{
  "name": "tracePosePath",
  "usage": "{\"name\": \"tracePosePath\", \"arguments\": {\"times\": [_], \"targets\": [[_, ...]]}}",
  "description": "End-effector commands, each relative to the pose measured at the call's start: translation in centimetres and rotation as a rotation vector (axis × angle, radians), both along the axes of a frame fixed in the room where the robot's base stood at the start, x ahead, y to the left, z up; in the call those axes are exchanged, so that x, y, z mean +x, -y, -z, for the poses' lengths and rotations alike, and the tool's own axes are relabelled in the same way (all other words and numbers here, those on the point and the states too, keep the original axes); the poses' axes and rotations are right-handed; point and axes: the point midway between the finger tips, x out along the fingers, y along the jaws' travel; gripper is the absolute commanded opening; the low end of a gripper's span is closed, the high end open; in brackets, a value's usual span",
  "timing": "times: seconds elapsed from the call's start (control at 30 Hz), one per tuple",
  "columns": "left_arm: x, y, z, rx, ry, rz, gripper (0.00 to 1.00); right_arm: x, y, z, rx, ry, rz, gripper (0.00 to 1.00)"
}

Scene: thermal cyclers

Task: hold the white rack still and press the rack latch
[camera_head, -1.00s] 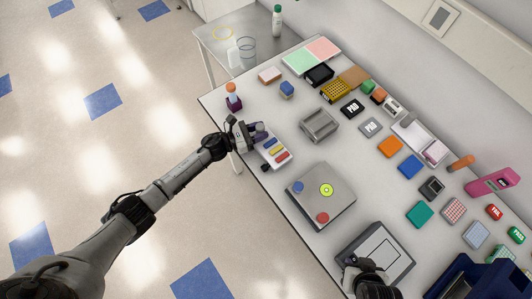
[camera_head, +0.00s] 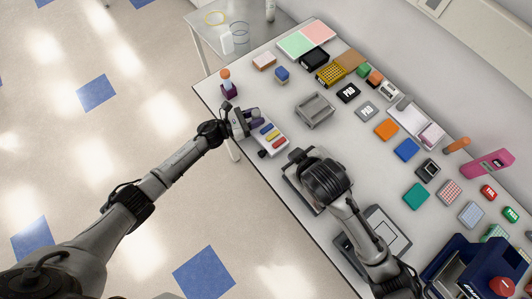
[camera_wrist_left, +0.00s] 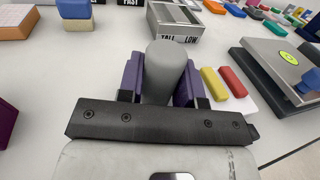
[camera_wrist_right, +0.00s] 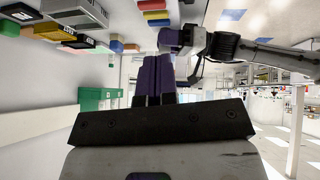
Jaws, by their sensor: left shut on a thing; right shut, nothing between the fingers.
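The white rack (camera_head: 273,146) lies near the table's front edge, with blue, yellow and red bars across it. My left gripper (camera_head: 254,119) is at its far-left end. In the left wrist view its purple fingers close around a grey rounded post (camera_wrist_left: 170,72), beside the yellow and red bars. A small dark piece (camera_head: 262,154) at the rack's front side may be the latch; I cannot be sure. My right gripper (camera_wrist_right: 153,78) is shut and empty. In the head view its hand is to the right of the rack, apart from it, and its fingertips are hard to make out.
A grey box (camera_head: 290,183) with buttons is largely hidden under my right arm. A grey open holder (camera_head: 315,109) stands behind the rack. Many small coloured blocks fill the table's back.

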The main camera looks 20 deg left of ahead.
Motion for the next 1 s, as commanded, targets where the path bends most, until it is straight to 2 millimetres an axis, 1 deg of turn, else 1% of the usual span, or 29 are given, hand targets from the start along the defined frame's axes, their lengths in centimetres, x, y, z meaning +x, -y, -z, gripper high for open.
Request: {"name": "tracePosePath", "arguments": {"times": [0.03, 0.1, 0.2, 0.3, 0.73, 0.87, 1.0], "targets": [[0.0, 0.0, 0.0, 0.0, 0.0, 0.001, 0.02, -0.8, -0.8, 1.4, -0.001, -0.048, -0.027, 0.0], [0.0, 0.0, 0.0, 0.0, 0.0, 0.001, 0.02, -1.2, -1.3, 2.4, 0.015, -0.095, -0.043, 0.0], [0.0, 0.0, 0.0, 0.0, 0.0, 0.001, 0.02, -1.4, -1.7, 2.7, 0.042, -0.131, -0.049, 0.0], [0.0, 0.0, 0.0, 0.0, 0.0, 0.001, 0.02, -1.6, -2.0, 2.6, 0.067, -0.142, -0.055, 0.0], [0.0, 0.0, 0.0, 0.0, 0.0, 0.001, 0.02, -1.5, -2.2, 2.6, 0.074, -0.141, -0.047, 0.0], [0.0, 0.0, 0.0, 0.0, 0.0, 0.001, 0.02, -1.2, -2.7, 3.5, 0.075, -0.142, -0.046, 0.0], [0.0, 0.0, 0.0, 0.0, 0.0, 0.001, 0.02, -0.5, -3.7, 5.4, 0.073, -0.143, -0.045, 0.0]]}}
